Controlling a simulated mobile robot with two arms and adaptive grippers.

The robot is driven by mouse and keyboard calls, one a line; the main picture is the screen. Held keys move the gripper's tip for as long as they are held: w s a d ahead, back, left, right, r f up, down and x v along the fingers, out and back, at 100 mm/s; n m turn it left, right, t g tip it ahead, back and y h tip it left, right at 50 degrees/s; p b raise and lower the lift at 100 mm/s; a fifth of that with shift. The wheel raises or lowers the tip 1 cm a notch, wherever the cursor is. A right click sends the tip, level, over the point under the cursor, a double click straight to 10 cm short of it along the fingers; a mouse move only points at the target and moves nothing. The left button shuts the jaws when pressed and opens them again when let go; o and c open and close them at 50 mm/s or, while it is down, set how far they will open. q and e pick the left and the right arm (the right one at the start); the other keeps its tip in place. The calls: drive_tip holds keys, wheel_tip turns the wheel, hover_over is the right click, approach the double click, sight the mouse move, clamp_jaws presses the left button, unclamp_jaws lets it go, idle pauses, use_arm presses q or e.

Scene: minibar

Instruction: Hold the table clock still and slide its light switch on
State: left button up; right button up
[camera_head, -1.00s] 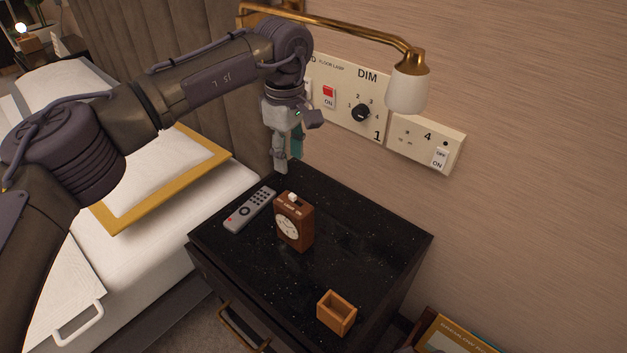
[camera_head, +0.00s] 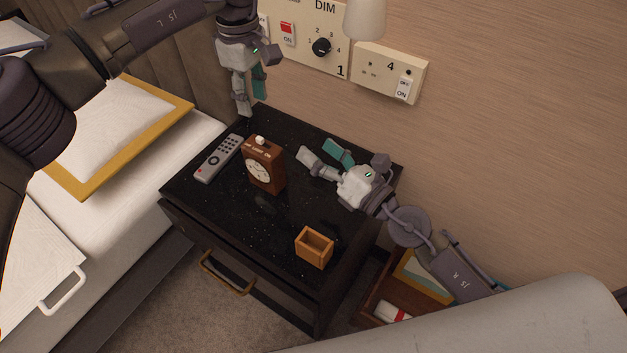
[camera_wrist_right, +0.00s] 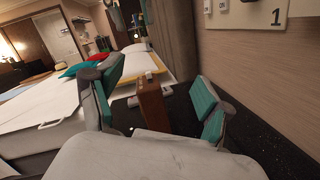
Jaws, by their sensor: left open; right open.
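The table clock (camera_head: 263,168) is a small upright brown block with a white round dial, standing on the black nightstand. A white light switch (camera_head: 260,141) sits on its top; I cannot tell its setting. My left gripper (camera_head: 247,100) is open, pointing down behind and above the clock, apart from it. My right gripper (camera_head: 322,154) is open to the right of the clock, fingers toward it, not touching. In the right wrist view the clock (camera_wrist_right: 152,104) stands beyond and between the open fingers (camera_wrist_right: 160,100).
A grey remote (camera_head: 219,158) lies left of the clock. An open wooden box (camera_head: 314,248) stands near the front edge of the nightstand (camera_head: 225,215). Wall switch panels (camera_head: 390,72) and a lamp shade (camera_head: 366,18) are behind. The bed is at left.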

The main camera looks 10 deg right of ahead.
sight(265, 168)
drive_tip(key=f+n+g, duration=0.1)
drive_tip(key=f+n, duration=0.1)
drive_tip(key=a+f+n+g, duration=0.1)
drive_tip(key=f+n+g, duration=0.1)
drive_tip(key=f+n, duration=0.1)
drive_tip(key=f+n+g, duration=0.2)
drive_tip(key=f, duration=0.1)
drive_tip(key=shift+s+a+n+h, duration=0.3)
drive_tip(key=shift+n+h, duration=0.1)
drive_tip(key=x, duration=1.3)
drive_tip(key=shift+a+f, duration=0.25)
drive_tip(key=shift+f, duration=0.1)
drive_tip(key=shift+c, duration=0.3)
use_arm(q)
drive_tip(key=shift+c, duration=0.2)
use_arm(e)
drive_tip(key=c, duration=1.3)
use_arm(q)
drive_tip(key=shift+c, duration=1.2)
drive_tip(key=shift+w+a+f+m+t+y, duration=0.1)
drive_tip(key=shift+w+a+m+t+y, duration=0.2)
drive_tip(key=shift+t+y, duration=0.25)
drive_tip(key=shift+c, duration=1.4)
drive_tip(key=shift+w+a+m+t+y, duration=0.2)
drive_tip(key=shift+a+m+t+y, duration=0.1)
drive_tip(key=shift+t+y, duration=0.15)
clamp_jaws()
drive_tip(key=shift+w+a+t+y, duration=0.25)
drive_tip(key=shift+w+t+y, duration=0.05)
